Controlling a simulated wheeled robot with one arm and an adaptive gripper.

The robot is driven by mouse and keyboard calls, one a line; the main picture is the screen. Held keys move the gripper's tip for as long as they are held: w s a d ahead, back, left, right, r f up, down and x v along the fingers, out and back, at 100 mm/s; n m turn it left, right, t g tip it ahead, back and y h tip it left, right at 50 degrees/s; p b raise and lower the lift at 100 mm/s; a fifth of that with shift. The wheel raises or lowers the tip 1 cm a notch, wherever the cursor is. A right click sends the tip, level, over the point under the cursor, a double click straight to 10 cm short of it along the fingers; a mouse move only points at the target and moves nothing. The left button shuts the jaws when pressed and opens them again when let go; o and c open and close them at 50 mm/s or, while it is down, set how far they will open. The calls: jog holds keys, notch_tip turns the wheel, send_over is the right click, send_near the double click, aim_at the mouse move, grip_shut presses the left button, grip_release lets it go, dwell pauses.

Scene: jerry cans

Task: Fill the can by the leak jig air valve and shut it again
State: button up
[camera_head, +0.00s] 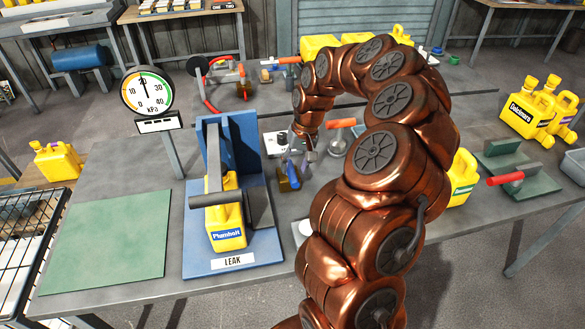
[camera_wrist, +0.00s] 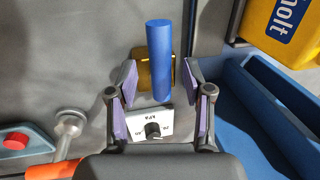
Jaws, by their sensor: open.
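The yellow can (camera_head: 228,222), labelled Plumbolt, stands upright in the blue leak jig (camera_head: 192,262), with a grey clamp bar (camera_head: 206,199) across its top. The can also shows at the upper right of the wrist view (camera_wrist: 283,28). The air valve has a blue lever (camera_wrist: 159,50) on a brass body (camera_wrist: 141,72). The lever stands upright in the wrist picture. My gripper (camera_wrist: 160,84) is open, its purple-padded fingers on either side of the lever's near end, with gaps showing. The gauge (camera_head: 146,91) has its needle near 20 kPa.
A white plate with a black knob (camera_wrist: 152,130) lies just below the lever in the wrist view. A red button (camera_wrist: 15,141) and an orange-handled clamp (camera_wrist: 50,170) are to the left. A green mat (camera_head: 110,240) lies bare at the left of the bench.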

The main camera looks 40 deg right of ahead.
jog(key=shift+a+f, duration=0.25)
jog(key=shift+f, duration=0.8)
jog(key=shift+c, duration=0.4)
grip_shut()
